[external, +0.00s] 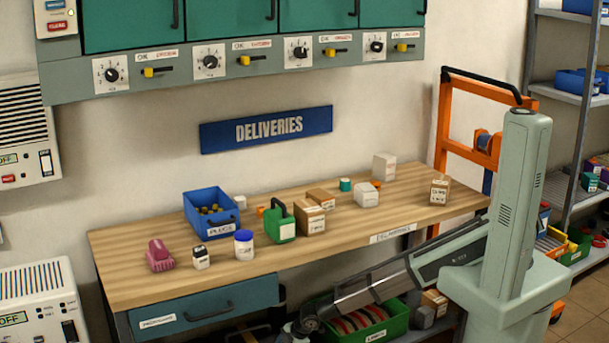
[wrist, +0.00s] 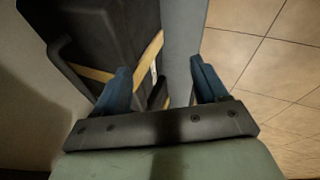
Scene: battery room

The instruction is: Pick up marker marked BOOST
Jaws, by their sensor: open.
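I cannot make out a marker marked BOOST in either view. Lettering on the small bench items is mostly too small to read. My gripper (wrist: 161,68) shows in the wrist view with its two blue fingers apart and nothing held between them. In the external view my arm reaches down to the left, in front of the bench and below its top. My gripper cannot be made out clearly there.
The wooden bench (external: 150,282) holds a blue PLUGS bin (external: 211,228), a pink item (external: 159,256), a blue-lidded jar (external: 244,245), a green can (external: 281,224) and several boxes. A green crate (external: 395,325) sits below. Tiled floor (wrist: 275,75) lies right in the wrist view.

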